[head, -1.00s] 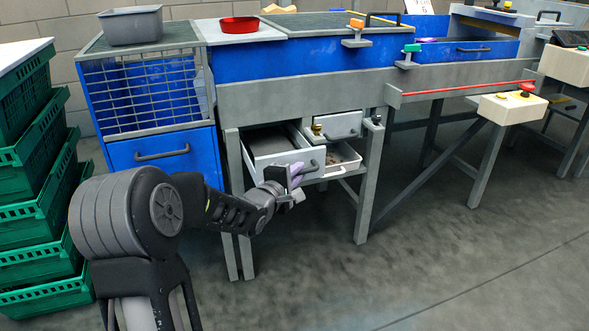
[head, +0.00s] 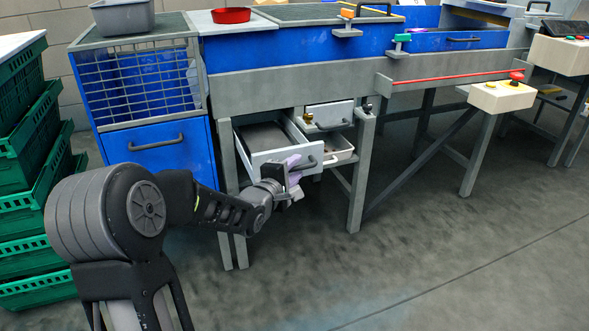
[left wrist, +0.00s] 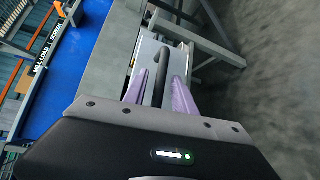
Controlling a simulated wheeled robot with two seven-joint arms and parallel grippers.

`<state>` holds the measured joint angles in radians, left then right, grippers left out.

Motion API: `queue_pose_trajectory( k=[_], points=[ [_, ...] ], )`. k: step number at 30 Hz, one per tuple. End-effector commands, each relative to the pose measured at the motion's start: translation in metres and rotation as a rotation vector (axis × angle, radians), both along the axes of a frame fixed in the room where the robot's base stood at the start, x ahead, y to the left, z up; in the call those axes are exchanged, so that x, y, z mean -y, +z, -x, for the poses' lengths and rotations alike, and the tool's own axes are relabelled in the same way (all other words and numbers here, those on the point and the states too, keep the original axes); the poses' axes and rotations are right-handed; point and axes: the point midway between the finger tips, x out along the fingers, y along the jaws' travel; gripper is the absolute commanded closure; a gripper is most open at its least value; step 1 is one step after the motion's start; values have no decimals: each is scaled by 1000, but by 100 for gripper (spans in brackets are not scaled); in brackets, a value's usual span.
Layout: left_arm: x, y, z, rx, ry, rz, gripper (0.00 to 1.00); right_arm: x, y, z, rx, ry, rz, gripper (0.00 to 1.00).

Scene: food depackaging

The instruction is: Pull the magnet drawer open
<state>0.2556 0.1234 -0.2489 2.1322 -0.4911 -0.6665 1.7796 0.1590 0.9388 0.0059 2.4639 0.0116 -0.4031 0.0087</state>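The grey drawer I take for the magnet drawer (head: 268,164) stands pulled out at the left of the bench's drawer unit, its inside partly showing. Its dark handle (head: 311,163) is on its front, and it also shows in the left wrist view (left wrist: 160,78). My left gripper (head: 292,169) is at the drawer front. My right gripper is not in view.
Bench legs (head: 361,185) stand close by. Green crates (head: 30,217) stack at the left. The floor in front is clear.

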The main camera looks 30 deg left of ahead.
Motion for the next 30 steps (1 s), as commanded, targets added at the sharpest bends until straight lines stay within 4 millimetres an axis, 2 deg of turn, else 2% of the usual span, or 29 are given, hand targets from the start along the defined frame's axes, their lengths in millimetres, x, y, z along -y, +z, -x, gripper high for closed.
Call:
queue_pose_trajectory(
  k=[11,14,24,30],
  points=[
    [0,3,5,2,0,0,66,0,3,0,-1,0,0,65],
    [2,5,15,1,0,0,66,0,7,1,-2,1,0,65],
    [11,12,67,0,2,0,66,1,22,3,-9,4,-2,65],
    [13,12,76,1,-1,-1,66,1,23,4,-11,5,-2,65]
  ],
)
